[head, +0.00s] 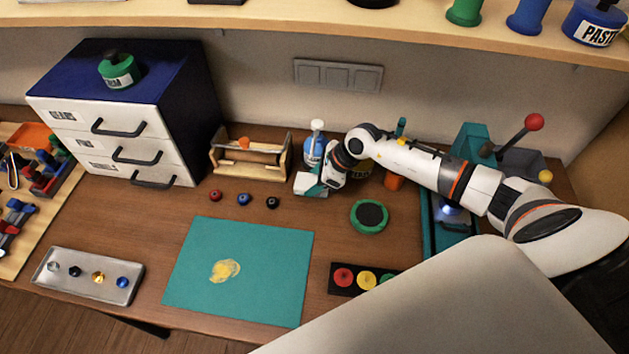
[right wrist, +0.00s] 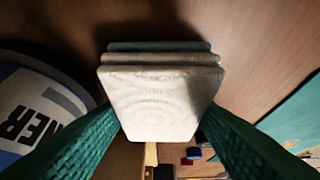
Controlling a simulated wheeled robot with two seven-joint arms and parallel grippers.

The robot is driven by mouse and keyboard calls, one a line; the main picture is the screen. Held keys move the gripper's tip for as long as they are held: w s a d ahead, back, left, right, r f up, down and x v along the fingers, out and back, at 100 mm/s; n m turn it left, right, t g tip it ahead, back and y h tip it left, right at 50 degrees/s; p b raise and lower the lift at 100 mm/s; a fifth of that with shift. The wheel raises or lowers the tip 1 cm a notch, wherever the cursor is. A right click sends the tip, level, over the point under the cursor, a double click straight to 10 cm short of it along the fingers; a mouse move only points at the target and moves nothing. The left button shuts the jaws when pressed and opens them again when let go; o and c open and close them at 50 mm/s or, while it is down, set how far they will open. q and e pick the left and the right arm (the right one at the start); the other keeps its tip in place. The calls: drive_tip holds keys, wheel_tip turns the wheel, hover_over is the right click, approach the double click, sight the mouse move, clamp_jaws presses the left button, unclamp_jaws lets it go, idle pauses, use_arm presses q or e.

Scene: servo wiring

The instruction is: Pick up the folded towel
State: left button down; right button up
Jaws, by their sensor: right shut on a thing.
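The folded towel (right wrist: 150,100) is a thick white pad with layered edges and a teal layer at its far side. It sits between the two green textured fingers of my right gripper (right wrist: 160,135), which is shut on it. In the head view my right gripper (head: 318,184) is low over the back middle of the bench, in front of the blue and white bottle (head: 315,148). There the towel is hard to tell apart from the white and teal fingers. I cannot tell whether the towel touches the bench. My left gripper is not in view.
The bottle (right wrist: 35,110) stands close at the left in the wrist view. A wooden roll holder (head: 250,160) is left of the gripper, a green round dish (head: 369,216) to its right. A teal mat (head: 190,270) with a yellow smear lies in front. A shelf (head: 250,25) overhangs the back.

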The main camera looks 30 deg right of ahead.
drive_tip(key=shift+s+r+b, duration=0.1)
drive_tip(key=shift+r+b, duration=0.15)
drive_tip(key=shift+b, duration=0.05)
drive_tip(key=r, duration=0.2)
drive_tip(key=r+b, duration=0.1)
drive_tip(key=r, duration=0.1)
drive_tip(key=s+r+b, duration=0.1)
drive_tip(key=shift+a+r, duration=0.1)
drive_tip(key=shift+r, duration=0.3)
drive_tip(key=s+a+b, duration=0.1)
drive_tip(key=s, duration=0.4)
drive_tip(key=s+a+b, duration=0.1)
drive_tip(key=s+b, duration=0.1)
drive_tip(key=s, duration=0.2)
drive_tip(key=s+a+b, duration=0.1)
drive_tip(key=s+b, duration=0.1)
drive_tip(key=s, duration=0.3)
drive_tip(key=shift+s+a+f, duration=0.1)
drive_tip(key=shift+s+a, duration=0.2)
drive_tip(key=shift+a, duration=0.1)
drive_tip(key=shift+s+a+r, duration=0.15)
drive_tip(key=shift+s+a, duration=0.1)
drive_tip(key=shift+s, duration=0.6)
drive_tip(key=shift+s+a+r, duration=0.15)
drive_tip(key=shift+s+a, duration=0.1)
drive_tip(key=shift+s, duration=0.6)
